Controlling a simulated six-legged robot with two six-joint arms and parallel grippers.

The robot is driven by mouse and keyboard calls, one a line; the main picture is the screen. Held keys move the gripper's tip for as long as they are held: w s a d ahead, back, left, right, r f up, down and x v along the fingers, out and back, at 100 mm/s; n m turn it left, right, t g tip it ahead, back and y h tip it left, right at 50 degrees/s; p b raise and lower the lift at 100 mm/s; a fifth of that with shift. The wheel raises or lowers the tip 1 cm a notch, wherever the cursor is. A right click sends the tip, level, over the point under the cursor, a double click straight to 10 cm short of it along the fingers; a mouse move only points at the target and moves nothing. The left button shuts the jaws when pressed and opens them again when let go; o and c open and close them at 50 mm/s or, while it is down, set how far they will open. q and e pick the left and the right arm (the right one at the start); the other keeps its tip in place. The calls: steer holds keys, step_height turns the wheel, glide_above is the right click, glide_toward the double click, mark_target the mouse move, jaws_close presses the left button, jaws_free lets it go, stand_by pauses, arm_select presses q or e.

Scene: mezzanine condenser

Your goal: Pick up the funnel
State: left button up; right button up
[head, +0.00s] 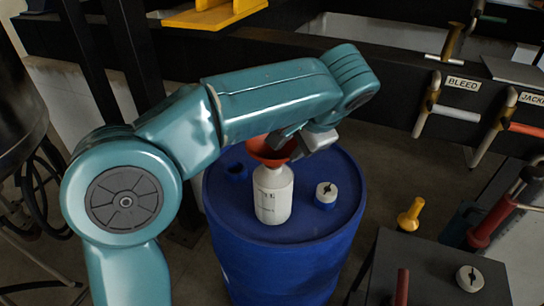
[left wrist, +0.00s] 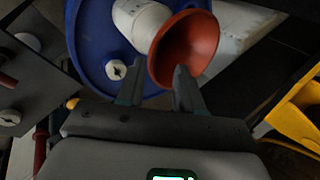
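The orange-red funnel (head: 268,150) sits in the top of a white bottle (head: 273,195), which stands upright on the blue drum (head: 285,255). In the left wrist view the funnel's wide mouth (left wrist: 190,48) faces the camera, with the white bottle (left wrist: 142,22) behind it. My left gripper (head: 290,140) is at the funnel's rim, and its arm hides part of the funnel in the head view. In the left wrist view its fingers (left wrist: 158,88) are apart, with the rim's near edge between or just beyond them. Contact cannot be told. My right gripper is not in view.
A grey-white cap (head: 326,193) stands on the drum top, right of the bottle. A dark bench (head: 430,265) is at the lower right, with a yellow-handled item (head: 411,215) at its back. A rail with hanging handles and a BLEED label (head: 463,83) runs behind.

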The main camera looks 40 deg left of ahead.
mark_target(285, 155)
arm_select(q)
steer(key=x, duration=0.7)
steer(key=shift+s+a+f, duration=0.1)
steer(key=shift+f, duration=0.1)
jaws_close()
